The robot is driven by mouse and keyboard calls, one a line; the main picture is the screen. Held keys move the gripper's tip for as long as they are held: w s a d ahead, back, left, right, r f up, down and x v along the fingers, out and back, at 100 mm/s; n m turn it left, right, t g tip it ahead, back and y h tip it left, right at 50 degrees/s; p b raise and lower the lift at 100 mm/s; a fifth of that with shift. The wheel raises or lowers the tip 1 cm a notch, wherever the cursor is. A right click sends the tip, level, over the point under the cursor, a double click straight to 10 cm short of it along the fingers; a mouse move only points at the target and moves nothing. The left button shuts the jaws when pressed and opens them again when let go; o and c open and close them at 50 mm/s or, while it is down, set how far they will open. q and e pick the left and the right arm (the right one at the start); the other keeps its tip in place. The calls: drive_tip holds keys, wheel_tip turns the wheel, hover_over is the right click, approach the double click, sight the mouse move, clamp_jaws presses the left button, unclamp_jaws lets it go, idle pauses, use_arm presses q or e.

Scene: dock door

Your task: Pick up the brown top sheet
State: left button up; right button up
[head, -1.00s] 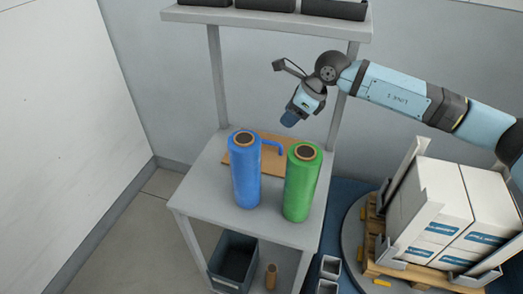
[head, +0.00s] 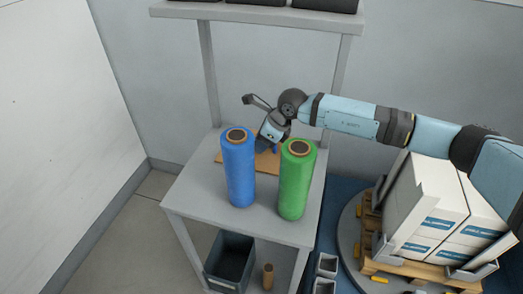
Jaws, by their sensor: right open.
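The brown top sheet (head: 267,164) lies flat on the grey table, toward its back. The blue roll and the green roll stand in front of it and hide parts of it. My right gripper (head: 263,146) points down over the sheet, behind and between the two rolls. It is open, and I see nothing in it. Its tips are partly hidden by the blue roll, and I cannot tell whether they touch the sheet. A small blue item on the sheet shows only in part beside the gripper. My left gripper is not in view.
A blue roll (head: 239,172) and a green roll (head: 296,182) stand upright on the table (head: 200,185). A shelf (head: 250,16) on posts is above. Below are a dark bin (head: 230,260) and a brown tube (head: 268,277). Boxes (head: 440,205) stand on a pallet at right.

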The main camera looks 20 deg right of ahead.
clamp_jaws()
drive_tip(key=shift+r, duration=0.1)
